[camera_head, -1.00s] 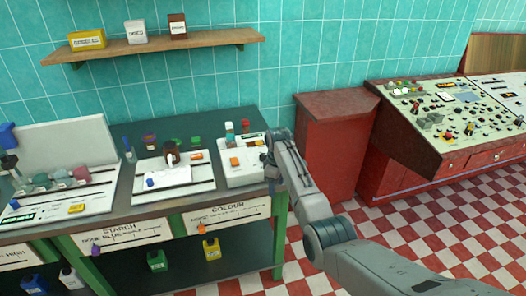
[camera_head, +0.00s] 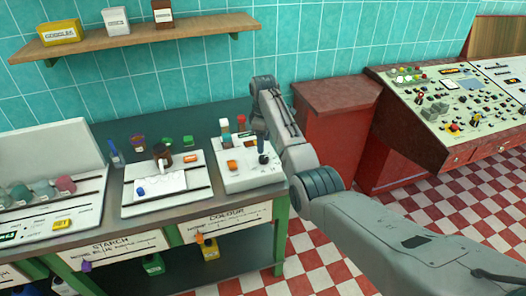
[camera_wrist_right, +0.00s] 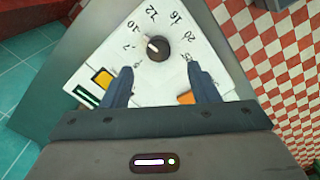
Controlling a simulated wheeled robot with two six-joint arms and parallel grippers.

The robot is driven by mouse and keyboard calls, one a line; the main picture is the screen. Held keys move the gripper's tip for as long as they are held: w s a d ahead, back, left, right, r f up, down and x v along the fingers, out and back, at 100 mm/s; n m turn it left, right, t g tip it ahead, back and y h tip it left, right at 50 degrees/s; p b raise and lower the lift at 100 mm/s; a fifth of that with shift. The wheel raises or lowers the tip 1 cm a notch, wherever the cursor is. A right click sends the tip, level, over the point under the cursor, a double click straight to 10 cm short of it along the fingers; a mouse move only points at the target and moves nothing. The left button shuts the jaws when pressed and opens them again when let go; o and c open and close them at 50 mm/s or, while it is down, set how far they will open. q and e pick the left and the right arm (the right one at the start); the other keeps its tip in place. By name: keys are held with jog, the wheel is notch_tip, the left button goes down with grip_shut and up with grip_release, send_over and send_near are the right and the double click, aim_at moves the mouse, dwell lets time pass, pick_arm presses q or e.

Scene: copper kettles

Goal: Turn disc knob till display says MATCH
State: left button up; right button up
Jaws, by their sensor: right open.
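The black disc knob (camera_wrist_right: 156,46), with a white mark, sits on a white panel (camera_wrist_right: 130,66) among printed numbers in the right wrist view. The panel belongs to the white unit (camera_head: 238,178) at the right end of the bench. My right gripper (camera_wrist_right: 160,69) is open and empty, pointing down over the panel. Its fingertips stand apart, below the knob in that view, and do not grip it. A small dark green strip (camera_wrist_right: 88,95), perhaps the display, shows no text I can read. My left gripper is out of view.
Red- and teal-capped bottles stand behind the unit. A white tray (camera_head: 140,207) is to its left. A red cabinet (camera_head: 335,130) stands right of the bench.

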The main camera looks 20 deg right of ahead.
aim_at(264, 157)
notch_tip(264, 157, down, 5)
jog(key=shift+r+p, duration=0.1)
jog(key=shift+p, duration=0.4)
notch_tip(264, 157, down, 2)
jog(key=shift+f, duration=0.1)
jog(key=shift+w, duration=0.1)
jog(key=c, duration=0.6)
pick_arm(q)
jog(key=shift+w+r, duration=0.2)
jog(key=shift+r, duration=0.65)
pick_arm(e)
jog(key=c, duration=0.4)
